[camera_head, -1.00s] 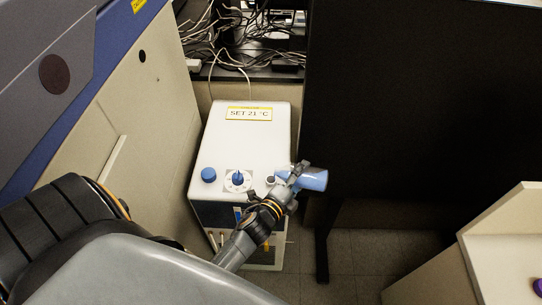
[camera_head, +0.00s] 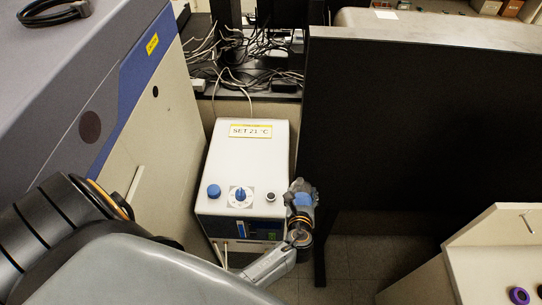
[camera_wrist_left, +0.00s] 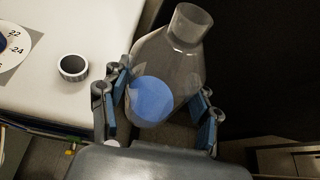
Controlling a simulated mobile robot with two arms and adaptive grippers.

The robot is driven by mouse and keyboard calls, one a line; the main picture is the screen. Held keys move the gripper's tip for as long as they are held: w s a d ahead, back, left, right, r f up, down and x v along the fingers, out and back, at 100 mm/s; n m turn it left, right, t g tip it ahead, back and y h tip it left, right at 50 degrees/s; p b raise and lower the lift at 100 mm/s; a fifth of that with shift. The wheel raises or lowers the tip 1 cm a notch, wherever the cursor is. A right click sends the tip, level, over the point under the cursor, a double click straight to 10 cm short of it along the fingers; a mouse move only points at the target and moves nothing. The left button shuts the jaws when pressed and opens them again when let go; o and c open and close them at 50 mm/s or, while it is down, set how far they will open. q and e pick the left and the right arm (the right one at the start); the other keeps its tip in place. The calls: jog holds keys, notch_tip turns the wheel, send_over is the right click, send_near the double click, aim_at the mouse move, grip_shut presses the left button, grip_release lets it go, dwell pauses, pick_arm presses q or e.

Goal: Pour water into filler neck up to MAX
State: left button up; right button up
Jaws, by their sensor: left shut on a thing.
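The white chiller box (camera_head: 246,160), labelled "SET 21 °C", stands on the floor. Its filler neck (camera_head: 271,197) is a dark open ring at the front right of the top; it also shows in the left wrist view (camera_wrist_left: 73,67). A blue strip (camera_head: 240,227) shows on its front; a MAX mark is too small to read. My left gripper (camera_head: 301,212) is right of the box's front right corner. It is shut on a clear flask (camera_wrist_left: 172,60) with blue water (camera_wrist_left: 153,101) in it. The flask's mouth is apart from the neck. My right gripper is not in view.
A blue cap (camera_head: 214,191) and a dial (camera_head: 240,195) sit left of the neck. A dark panel (camera_head: 400,130) stands close on the right, a beige cabinet (camera_head: 155,135) on the left. Cables (camera_head: 255,55) lie behind. A bench with a purple ring (camera_head: 519,296) is at lower right.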

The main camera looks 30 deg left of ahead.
aim_at(305, 185)
pick_arm(q)
jog(key=shift+w+d+r+m+y, duration=0.15)
jog(key=shift+r+m, duration=0.1)
jog(key=shift+r, duration=0.4)
jog(key=shift+w+d+r+m+y, duration=0.15)
jog(key=shift+r+m, duration=0.1)
jog(key=shift+r, duration=0.35)
jog(key=shift+s+r, duration=0.15)
jog(key=shift+r, duration=0.15)
jog(key=shift+a, duration=0.1)
jog(key=shift+r, duration=2.45)
